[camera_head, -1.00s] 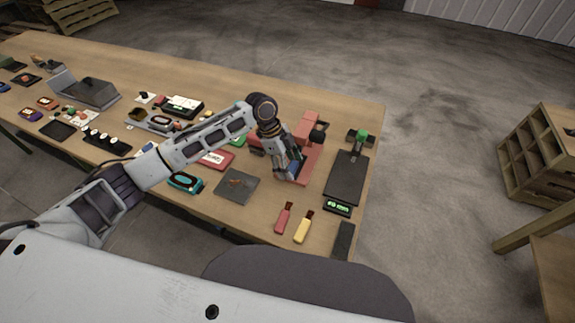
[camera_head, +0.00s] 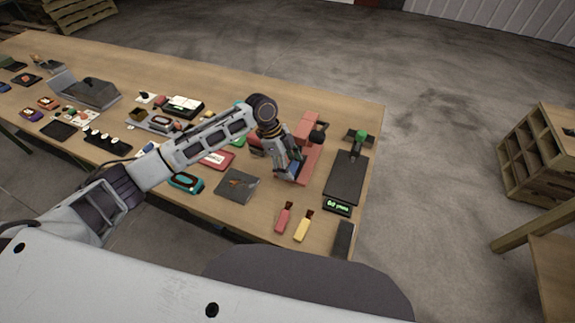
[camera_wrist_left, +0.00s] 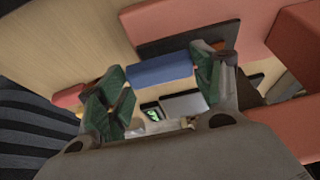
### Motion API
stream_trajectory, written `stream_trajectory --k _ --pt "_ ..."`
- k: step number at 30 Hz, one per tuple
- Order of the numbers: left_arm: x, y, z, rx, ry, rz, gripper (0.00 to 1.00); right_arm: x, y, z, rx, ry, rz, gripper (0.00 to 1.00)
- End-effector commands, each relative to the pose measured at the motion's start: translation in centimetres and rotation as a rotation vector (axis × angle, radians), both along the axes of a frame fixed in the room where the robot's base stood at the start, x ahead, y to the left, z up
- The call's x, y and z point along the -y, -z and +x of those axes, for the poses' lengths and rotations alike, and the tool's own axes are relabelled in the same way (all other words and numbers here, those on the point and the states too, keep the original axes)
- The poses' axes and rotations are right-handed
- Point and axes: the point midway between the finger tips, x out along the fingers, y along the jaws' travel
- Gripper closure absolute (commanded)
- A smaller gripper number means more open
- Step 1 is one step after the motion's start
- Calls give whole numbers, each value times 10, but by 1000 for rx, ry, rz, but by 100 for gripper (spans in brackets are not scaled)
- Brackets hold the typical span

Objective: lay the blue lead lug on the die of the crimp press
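The blue lead lug (camera_wrist_left: 160,68) is a small blue block spanning the space between my left gripper's green finger pads (camera_wrist_left: 160,76) in the left wrist view. Both ends meet the pads. In the head view my left gripper (camera_head: 286,172) points down at the near side of the red crimp press (camera_head: 309,152), and a bit of blue shows by its fingertips. In the wrist view the lug is over or beside a dark slab (camera_wrist_left: 222,34) on the press. I cannot tell whether it touches the slab. My right gripper is not in view.
A dark scale (camera_head: 346,178) with a lit display stands right of the press. A grey square plate (camera_head: 237,185) lies to the left. Red (camera_head: 283,217) and yellow (camera_head: 303,229) handled pieces lie near the front edge. Several gadgets fill the table's left part.

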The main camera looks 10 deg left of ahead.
Motion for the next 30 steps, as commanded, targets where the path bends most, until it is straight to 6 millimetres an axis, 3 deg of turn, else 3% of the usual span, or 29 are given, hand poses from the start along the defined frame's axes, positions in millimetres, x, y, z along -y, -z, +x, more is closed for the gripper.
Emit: stream_trajectory --k 1,2,14,27,30 --pt "0 -5 13 32 -22 -11 18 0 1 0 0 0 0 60" --pt "0 -5 13 31 -22 -11 15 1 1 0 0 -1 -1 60" --pt "-8 -21 12 32 -23 -8 14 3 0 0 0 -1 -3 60" --pt "-33 -80 5 34 -16 -6 15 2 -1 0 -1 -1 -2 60" --pt "-38 -93 3 31 -13 -7 9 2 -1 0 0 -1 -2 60"
